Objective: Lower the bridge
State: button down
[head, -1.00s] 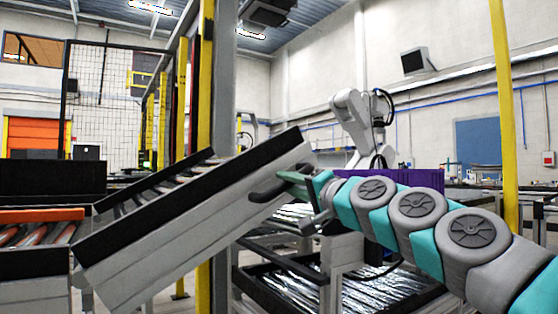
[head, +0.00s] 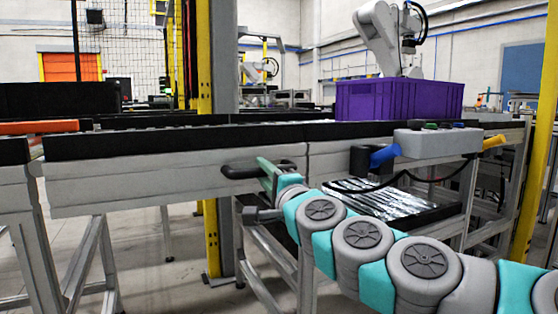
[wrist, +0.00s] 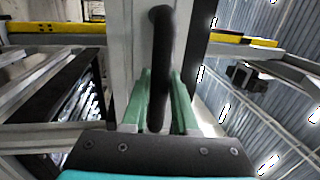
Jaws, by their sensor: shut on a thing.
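The bridge (head: 170,175) is a grey conveyor section with a black side rail. In the head view it lies level, in line with the conveyor (head: 350,148) to its right and the one with orange rollers to its left. A black handle (head: 238,170) sits on its near side towards the right end. My gripper (head: 266,170) is at this handle, coming from the lower right. In the wrist view the green fingers of my gripper (wrist: 160,105) are closed around the handle (wrist: 162,60), one on each side. The rollers of the bridge are mostly hidden by its rail.
A purple crate (head: 400,100) stands on the right conveyor. A grey control box (head: 437,143) with blue and yellow parts and a black cable is mounted on its near side. A yellow post (head: 204,60) stands behind the bridge. Metal legs stand below.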

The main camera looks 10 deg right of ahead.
jog(key=shift+a+f, duration=0.15)
jog(key=shift+f, duration=0.45)
jog(key=c, duration=1)
grip_release()
jog(key=shift+c, duration=0.2)
jog(key=o, duration=0.4)
jog(key=shift+c, duration=0.2)
jog(key=shift+r, duration=0.2)
jog(key=b+v, duration=0.1)
jog(key=v, duration=0.6)
jog(key=shift+s, duration=0.35)
jog(key=shift+f, duration=0.15)
